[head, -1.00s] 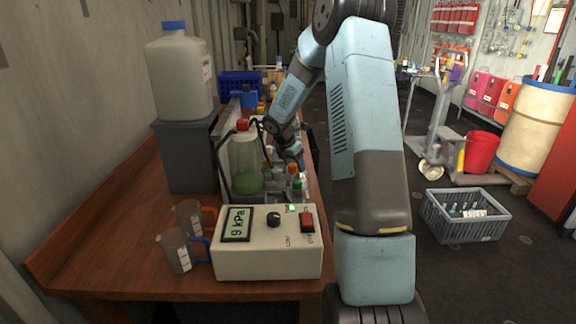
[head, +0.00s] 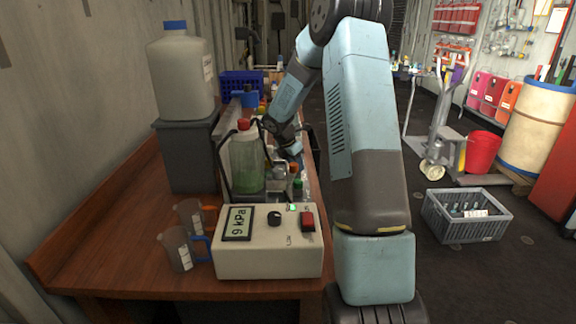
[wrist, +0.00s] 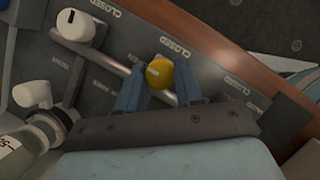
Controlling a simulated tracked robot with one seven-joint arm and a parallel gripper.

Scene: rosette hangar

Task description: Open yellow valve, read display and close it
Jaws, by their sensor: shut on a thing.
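The yellow valve (wrist: 162,72) is a small round knob on a grey panel in the wrist view, beside a printed CLOSED label. My gripper (wrist: 158,88) has its two blue fingers on either side of the knob and is shut on it. How far the knob is turned I cannot tell. In the head view, the display (head: 238,223) on a beige box (head: 268,262) reads 9 kPa. My gripper's tip (head: 291,152) is low over the bench behind that box, and the yellow valve is hidden there.
A white valve knob (wrist: 75,24) and a white fitting (wrist: 32,94) sit on the panel close by. A bottle with green liquid (head: 246,165) stands beside my forearm. Two measuring cups (head: 180,250) and a large canister (head: 182,75) are at the left.

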